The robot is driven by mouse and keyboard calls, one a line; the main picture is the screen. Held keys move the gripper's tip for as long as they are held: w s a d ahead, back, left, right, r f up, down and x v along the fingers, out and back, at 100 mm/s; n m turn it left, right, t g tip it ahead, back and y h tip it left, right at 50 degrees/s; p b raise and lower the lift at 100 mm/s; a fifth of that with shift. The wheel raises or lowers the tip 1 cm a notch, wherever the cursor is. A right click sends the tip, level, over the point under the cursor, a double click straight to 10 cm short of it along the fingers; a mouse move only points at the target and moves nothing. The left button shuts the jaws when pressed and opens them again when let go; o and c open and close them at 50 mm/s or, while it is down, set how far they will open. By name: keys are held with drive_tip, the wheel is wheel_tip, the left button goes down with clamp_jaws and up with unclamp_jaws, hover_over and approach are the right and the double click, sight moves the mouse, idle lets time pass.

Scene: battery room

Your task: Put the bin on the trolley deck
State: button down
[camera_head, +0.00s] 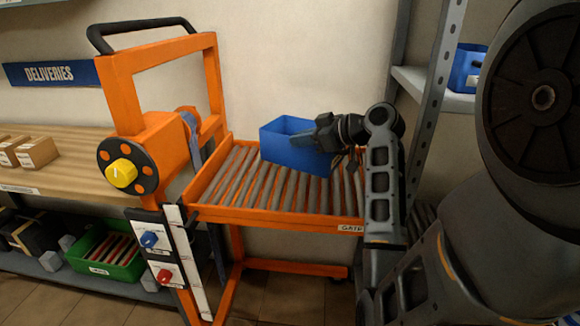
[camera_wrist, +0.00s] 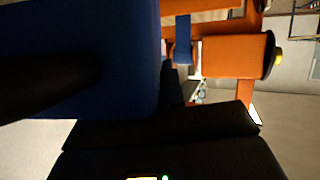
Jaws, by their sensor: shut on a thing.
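The blue bin (camera_head: 283,147) is over the roller deck of the orange trolley (camera_head: 270,217), toward the back of the deck. My gripper (camera_head: 325,132) is shut on the bin at its right side. The bin looks roughly upright; I cannot tell whether its base touches the rollers or hangs just above them. In the wrist view the bin (camera_wrist: 130,30) fills the upper left, with a dark finger across it. The bin's inside is mostly hidden.
The trolley's orange frame (camera_head: 120,90) has a black handle and a yellow knob (camera_head: 121,173). A wooden bench (camera_head: 70,170) with cardboard boxes stands left, a green crate (camera_head: 105,257) below. A grey shelf post (camera_head: 432,120) rises right, near my arm. Rollers left of the bin are clear.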

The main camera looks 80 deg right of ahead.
sight(290, 167)
wheel_tip(290, 167, down, 8)
drive_tip(key=shift+r, duration=0.1)
drive_tip(key=c, duration=1.2)
unclamp_jaws()
drive_tip(key=shift+c, duration=0.2)
drive_tip(key=shift+s, duration=0.15)
drive_tip(key=v, duration=1.2)
drive_tip(key=shift+b, duration=0.4)
